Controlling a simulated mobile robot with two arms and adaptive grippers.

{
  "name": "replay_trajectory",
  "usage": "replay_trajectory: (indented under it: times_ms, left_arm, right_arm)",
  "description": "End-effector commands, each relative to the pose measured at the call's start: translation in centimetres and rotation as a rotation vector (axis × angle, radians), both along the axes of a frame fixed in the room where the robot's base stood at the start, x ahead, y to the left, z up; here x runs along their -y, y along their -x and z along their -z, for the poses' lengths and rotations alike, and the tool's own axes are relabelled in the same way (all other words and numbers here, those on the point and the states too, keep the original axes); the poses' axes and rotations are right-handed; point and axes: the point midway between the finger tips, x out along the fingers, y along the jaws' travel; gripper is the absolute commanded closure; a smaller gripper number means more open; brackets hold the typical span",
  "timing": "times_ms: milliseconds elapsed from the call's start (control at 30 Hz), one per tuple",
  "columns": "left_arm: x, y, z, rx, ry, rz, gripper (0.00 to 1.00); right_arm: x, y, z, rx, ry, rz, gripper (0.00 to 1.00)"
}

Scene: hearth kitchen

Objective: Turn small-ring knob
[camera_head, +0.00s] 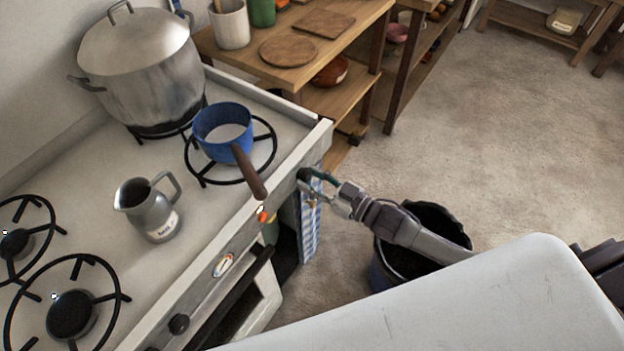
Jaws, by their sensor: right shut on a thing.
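The stove's front panel (238,245) runs diagonally along the near edge of its white top. My right gripper (312,183) reaches in from the right to the right end of this panel. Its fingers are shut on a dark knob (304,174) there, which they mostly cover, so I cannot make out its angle. Another dark knob (179,323) sits further left on the panel and is clear of the gripper. My left gripper is not in view.
A blue saucepan (222,128) stands on a ring, its brown handle overhanging the front edge left of my gripper. A checked towel (309,232) hangs below the gripper. A dark bin (388,278) stands under my right arm. The jug (150,212) and steel pot (143,70) stand farther left.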

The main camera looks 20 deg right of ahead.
Motion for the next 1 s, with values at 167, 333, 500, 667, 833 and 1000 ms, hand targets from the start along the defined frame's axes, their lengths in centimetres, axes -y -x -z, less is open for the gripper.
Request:
replay_trajectory:
  times_ms: [167, 333, 500, 667, 833, 1000]
  left_arm:
    - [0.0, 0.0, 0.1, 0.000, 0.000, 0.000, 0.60]
    - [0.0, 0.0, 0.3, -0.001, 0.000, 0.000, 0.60]
    - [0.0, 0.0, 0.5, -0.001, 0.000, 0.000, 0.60]
    - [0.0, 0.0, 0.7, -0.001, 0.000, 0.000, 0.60]
    - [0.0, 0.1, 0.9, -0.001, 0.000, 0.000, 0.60]
    - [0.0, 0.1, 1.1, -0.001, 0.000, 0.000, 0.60]
  right_arm:
    - [0.1, 0.0, 0.1, 0.102, 0.131, 0.001, 0.95]
    - [0.1, -0.1, 0.0, 0.203, 0.260, 0.001, 0.95]
    - [0.1, -0.1, 0.1, 0.301, 0.387, 0.001, 0.95]
    - [0.2, -0.1, 0.1, 0.387, 0.498, 0.001, 0.95]
    - [0.2, -0.2, 0.0, 0.466, 0.599, 0.001, 0.95]
    - [0.2, -0.1, 0.0, 0.524, 0.673, 0.000, 0.95]
